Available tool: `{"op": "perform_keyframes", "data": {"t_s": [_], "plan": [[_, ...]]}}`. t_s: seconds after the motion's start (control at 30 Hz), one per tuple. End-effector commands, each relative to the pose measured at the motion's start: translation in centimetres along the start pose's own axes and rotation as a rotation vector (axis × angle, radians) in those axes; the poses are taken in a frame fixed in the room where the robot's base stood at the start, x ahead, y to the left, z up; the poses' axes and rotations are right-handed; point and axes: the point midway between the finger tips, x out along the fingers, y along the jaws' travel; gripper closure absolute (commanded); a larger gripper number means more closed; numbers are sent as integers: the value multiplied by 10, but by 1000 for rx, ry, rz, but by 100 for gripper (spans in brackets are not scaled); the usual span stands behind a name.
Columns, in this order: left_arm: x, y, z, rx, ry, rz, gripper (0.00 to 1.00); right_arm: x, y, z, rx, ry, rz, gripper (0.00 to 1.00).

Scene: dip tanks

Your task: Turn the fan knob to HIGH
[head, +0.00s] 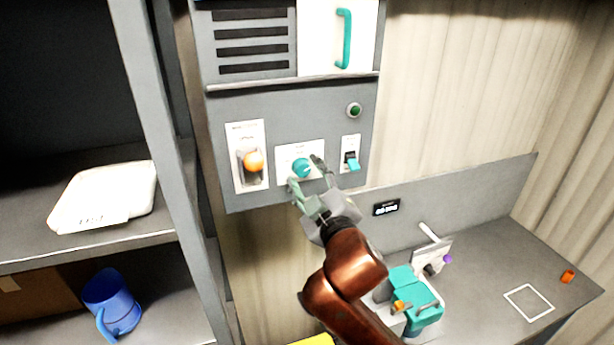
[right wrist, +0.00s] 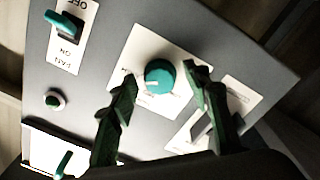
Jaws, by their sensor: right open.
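The fan knob (head: 301,168) is a round teal knob on a white label plate on the grey control panel (head: 300,112). In the right wrist view the knob (right wrist: 159,77) shows a white pointer mark toward its lower left; the label words are too small to read. My right gripper (head: 306,172) is in front of the knob. In the right wrist view its open fingers (right wrist: 158,80) stand on either side of the knob, with gaps between them and it. I cannot tell the depth between fingertips and knob. My left gripper is not in view.
Beside the knob are an orange-ended lever (head: 253,161) and a teal fan switch (head: 351,161), with a green button (head: 354,110) above. A shelf with a blue mug (head: 111,303) stands left.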

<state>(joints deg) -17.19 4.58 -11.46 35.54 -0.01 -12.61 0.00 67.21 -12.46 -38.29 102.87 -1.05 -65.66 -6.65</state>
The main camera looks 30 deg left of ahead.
Motion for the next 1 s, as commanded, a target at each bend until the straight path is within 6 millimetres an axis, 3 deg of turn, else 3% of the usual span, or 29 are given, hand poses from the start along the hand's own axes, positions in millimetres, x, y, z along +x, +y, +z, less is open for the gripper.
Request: {"op": "perform_keyframes", "data": {"t_s": [0.27,0.7,1.0], "plan": [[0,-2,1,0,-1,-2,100,-11,0,0,0,1,1,56],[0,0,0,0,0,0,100,-96,0,0,0,2,0,56],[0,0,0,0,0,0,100,-120,-1,0,0,0,0,56]]}}
